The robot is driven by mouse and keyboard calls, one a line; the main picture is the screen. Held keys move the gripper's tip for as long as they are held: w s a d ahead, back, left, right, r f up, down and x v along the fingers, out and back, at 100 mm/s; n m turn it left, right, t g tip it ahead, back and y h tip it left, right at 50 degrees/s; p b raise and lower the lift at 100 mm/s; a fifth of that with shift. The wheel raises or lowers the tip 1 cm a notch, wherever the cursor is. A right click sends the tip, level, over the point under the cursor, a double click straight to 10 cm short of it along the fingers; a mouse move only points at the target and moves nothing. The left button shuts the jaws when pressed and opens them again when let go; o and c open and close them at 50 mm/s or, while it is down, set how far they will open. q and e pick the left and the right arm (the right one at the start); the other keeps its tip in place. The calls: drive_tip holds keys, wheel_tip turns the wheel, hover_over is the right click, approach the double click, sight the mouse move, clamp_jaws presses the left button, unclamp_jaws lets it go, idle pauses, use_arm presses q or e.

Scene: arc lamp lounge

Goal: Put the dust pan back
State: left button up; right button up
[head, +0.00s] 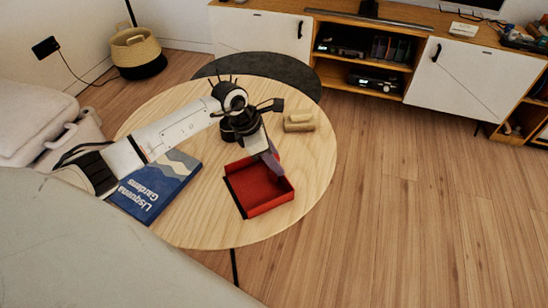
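The dust pan (262,196) looks like a shallow red open tray with dark edges. It sits on the round wooden table, right of the middle. My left arm reaches in from the left over the table. Its gripper (270,155) points down at the far edge of the dust pan. The fingers overlap that edge in the picture, and I cannot tell whether they touch or grip it. The handle of the dust pan is not clearly visible. My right gripper is not in view.
A blue book (157,192) lies on the round table (312,175), partly under my arm. A small tan block-like object (299,121) lies near the table's far right edge. A TV cabinet (262,32) stands behind, a basket (137,52) at the back left. The floor to the right is clear.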

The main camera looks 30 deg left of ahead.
use_arm(q)
drive_tip(key=shift+r, duration=0.25)
drive_tip(key=p+v, duration=0.3)
drive_tip(key=v, duration=0.8)
drive_tip(key=s+d+n+h, duration=0.1)
drive_tip(key=s+d+h, duration=0.15)
drive_tip(key=d, duration=0.45)
drive_tip(key=s+d+n+h, duration=0.15)
drive_tip(key=d+h, duration=0.25)
drive_tip(key=d, duration=0.4)
drive_tip(key=s+d+r+n+t+h, duration=0.2)
drive_tip(key=d+r+n+t+h, duration=0.3)
drive_tip(key=d+r+n+t, duration=0.65)
drive_tip(key=s+a+f+n+y, duration=0.2)
drive_tip(key=a+f+n+y, duration=0.3)
drive_tip(key=f+n, duration=0.5)
drive_tip(key=s+a+f+n+y, duration=0.1)
drive_tip(key=a+f+n+y, duration=0.45)
drive_tip(key=n, duration=0.75)
drive_tip(key=s+f+n+g+y, duration=0.1)
drive_tip(key=s+f+n+g, duration=0.4)
drive_tip(key=s+f, duration=0.4)
drive_tip(key=shift+s+d+n, duration=0.3)
drive_tip(key=shift+s+n, duration=0.5)
drive_tip(key=shift+s, duration=0.35)
